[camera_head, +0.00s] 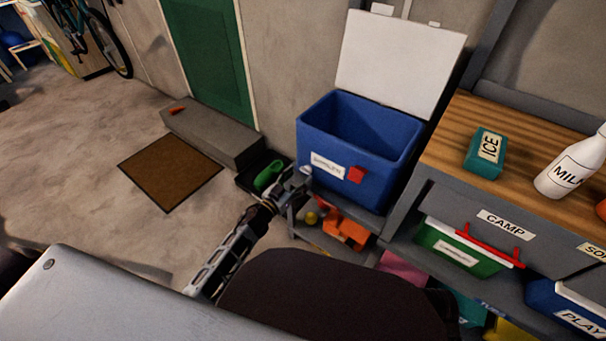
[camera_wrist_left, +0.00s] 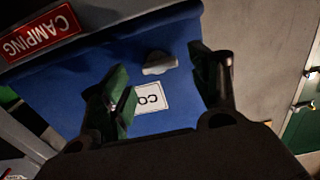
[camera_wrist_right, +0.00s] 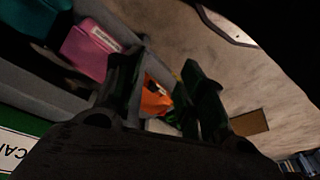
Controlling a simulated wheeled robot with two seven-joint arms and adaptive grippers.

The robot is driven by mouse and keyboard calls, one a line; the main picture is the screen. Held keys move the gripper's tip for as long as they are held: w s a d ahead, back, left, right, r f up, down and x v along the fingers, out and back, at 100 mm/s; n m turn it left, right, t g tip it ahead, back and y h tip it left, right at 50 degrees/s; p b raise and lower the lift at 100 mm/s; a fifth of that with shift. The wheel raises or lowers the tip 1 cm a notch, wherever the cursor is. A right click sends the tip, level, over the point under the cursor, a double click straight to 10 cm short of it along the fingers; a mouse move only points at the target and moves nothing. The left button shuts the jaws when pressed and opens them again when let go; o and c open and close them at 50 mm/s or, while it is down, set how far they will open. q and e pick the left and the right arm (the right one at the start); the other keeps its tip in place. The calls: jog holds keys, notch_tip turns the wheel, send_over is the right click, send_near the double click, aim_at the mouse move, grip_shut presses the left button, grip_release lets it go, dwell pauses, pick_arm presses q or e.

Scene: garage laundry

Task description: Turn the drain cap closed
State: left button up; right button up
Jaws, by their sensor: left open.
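The blue cooler (camera_head: 350,150) stands with its white lid (camera_head: 398,62) raised; a white label and a red piece (camera_head: 356,174) are on its front. In the left wrist view a small pale grey drain cap (camera_wrist_left: 160,63) sticks out of the cooler's blue side wall (camera_wrist_left: 60,88), beside a white label. My left gripper (camera_head: 298,180) is at the cooler's lower left corner, open, with the cap ahead between its spread fingers. No contact shows. The cap is not visible in the head view. My right gripper (camera_wrist_right: 160,78) is open and empty, away from the cooler.
A wooden bench (camera_head: 440,145) with a teal ice pack (camera_head: 485,152) and milk bottle (camera_head: 572,165) stands right. Labelled bins (camera_head: 455,252) and an orange object (camera_head: 345,228) are below.

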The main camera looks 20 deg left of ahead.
aim_at(304, 172)
pick_arm(q)
jog(key=shift+b+x, duration=0.3)
jog(key=shift+x, duration=1.3)
jog(key=c, duration=1)
